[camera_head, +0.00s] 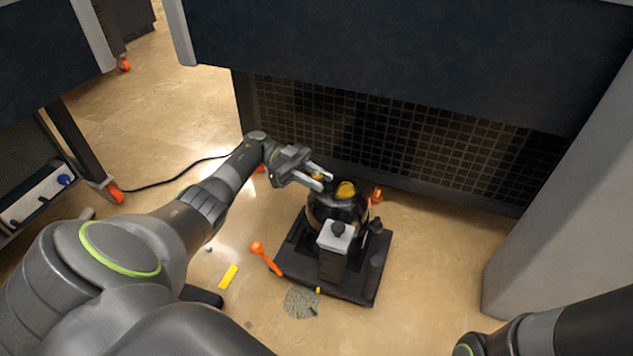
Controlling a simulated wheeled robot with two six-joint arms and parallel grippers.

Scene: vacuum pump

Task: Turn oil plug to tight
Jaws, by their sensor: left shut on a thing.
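The vacuum pump (336,208) is dark and stands on a black base tray (352,290) on the floor. A grey-white block with a black knob (338,229) is at its front. A small yellow part, which looks like the oil plug (317,177), is at the upper left of the pump. My left gripper (321,178) reaches in from the left and is shut on this yellow part, its fingers partly hiding it. A larger yellow cap (346,189) sits on top, just right of the fingers. The plug's tightness cannot be seen. My right gripper is out of view.
An orange-handled tool (266,257) leans at the tray's left edge. A yellow strip (228,277) and a grey patch of debris (301,302) lie on the floor. A black cable (175,177) runs left. A dark tiled panel (400,140) stands behind; a grey wall (570,190) is right.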

